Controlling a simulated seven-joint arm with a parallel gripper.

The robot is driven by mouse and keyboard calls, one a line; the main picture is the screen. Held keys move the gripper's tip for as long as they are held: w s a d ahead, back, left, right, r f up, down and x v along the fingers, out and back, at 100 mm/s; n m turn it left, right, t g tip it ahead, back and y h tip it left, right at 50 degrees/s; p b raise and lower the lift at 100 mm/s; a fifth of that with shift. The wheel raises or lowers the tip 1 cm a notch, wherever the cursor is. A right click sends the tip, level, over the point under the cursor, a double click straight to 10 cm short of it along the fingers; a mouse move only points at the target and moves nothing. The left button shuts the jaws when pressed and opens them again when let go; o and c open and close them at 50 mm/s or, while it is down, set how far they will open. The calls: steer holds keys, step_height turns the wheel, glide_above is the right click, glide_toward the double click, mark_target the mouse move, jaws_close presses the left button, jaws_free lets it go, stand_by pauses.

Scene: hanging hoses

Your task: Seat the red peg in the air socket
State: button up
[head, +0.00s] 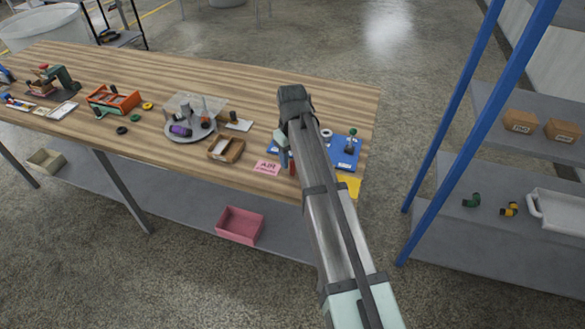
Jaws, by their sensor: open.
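A small red upright piece (293,168), possibly the red peg, shows beside my arm near the table's front edge. A pink card reading AIR (266,167) lies just left of it. The air socket itself cannot be made out. My gripper (283,146) is at the far end of my arm, above the right part of the table, close to the card and the red piece. It is open. Its fingertips are mostly hidden or too small to see clearly, and no held thing can be made out. My arm covers part of this area.
A blue board (345,153) with small fittings and a yellow piece (348,186) lie right of my arm. A wooden box (226,149), a round grey tray (185,137) and an orange crate (113,99) stand left. A blue-posted shelf (433,205) stands right.

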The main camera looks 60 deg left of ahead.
mark_target(293, 168)
steer(key=shift+w+f, duration=0.1)
steer(key=shift+f, duration=1.3)
steer(key=shift+c, duration=0.5)
jaws_close()
